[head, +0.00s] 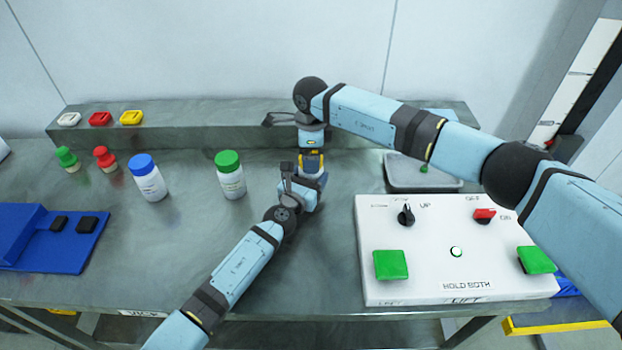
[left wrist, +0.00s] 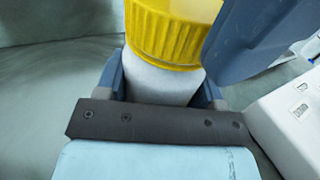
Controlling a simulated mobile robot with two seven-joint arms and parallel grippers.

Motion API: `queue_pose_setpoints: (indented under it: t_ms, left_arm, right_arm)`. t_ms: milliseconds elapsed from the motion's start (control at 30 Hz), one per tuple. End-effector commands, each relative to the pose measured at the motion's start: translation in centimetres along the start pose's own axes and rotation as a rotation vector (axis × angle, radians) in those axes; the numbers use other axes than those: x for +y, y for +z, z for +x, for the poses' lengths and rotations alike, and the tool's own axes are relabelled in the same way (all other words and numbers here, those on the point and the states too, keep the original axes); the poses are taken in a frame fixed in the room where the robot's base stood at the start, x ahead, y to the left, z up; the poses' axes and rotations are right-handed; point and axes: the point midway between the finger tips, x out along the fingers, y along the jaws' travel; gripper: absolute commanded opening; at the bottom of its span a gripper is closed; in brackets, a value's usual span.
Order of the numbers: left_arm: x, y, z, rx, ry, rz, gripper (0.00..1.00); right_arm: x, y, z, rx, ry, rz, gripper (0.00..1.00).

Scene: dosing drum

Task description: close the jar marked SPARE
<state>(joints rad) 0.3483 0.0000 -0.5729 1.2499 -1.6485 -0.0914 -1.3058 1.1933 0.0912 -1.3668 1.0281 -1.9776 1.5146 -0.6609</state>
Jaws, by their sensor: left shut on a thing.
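A white jar with a ribbed yellow lid (left wrist: 170,30) stands in front of my left gripper in the left wrist view. In the head view the yellow lid (head: 312,163) shows between my two grippers, and most of the jar is hidden. My left gripper (head: 303,188) is shut on the jar body (left wrist: 158,84) from the near side. My right gripper (head: 311,152) points down from above at the lid. One blue finger of it (left wrist: 255,42) shows close beside the lid; I cannot tell whether it grips. No SPARE marking is readable.
A blue-lidded jar (head: 148,178) and a green-lidded jar (head: 230,175) stand to the left. A control box (head: 455,265) with green buttons and a grey tray (head: 400,187) lie to the right. A raised ledge (head: 200,138) runs along the back.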

Motion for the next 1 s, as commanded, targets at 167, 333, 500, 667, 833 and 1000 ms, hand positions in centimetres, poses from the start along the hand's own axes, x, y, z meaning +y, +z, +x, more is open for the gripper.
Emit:
queue_pose_setpoints:
  t_ms: [167,333,500,667,833,1000]
  left_arm:
    - [0.00,-0.01,0.00,0.000,0.000,0.000,0.00]
    - [0.00,-0.02,0.00,0.000,0.000,0.000,0.00]
    - [0.00,-0.02,0.00,0.000,0.000,0.000,0.00]
    - [0.00,-0.02,0.00,0.000,0.000,0.000,0.00]
    - [0.00,-0.02,0.00,0.000,0.000,0.000,0.00]
    - [0.00,-0.02,0.00,0.000,0.000,0.000,0.00]
  right_arm:
    - [0.02,0.03,0.58,-0.001,0.000,-0.001,0.82]
    - [0.02,0.03,0.57,-0.001,0.000,0.000,0.82]
    - [0.02,0.03,0.55,-0.001,0.000,0.000,0.50]
    - [0.01,0.03,0.54,-0.001,0.000,0.000,0.32]
    - [0.01,0.02,0.53,0.000,0.000,0.092,0.32]
    - [0.01,0.01,0.53,-0.001,0.000,0.155,0.32]
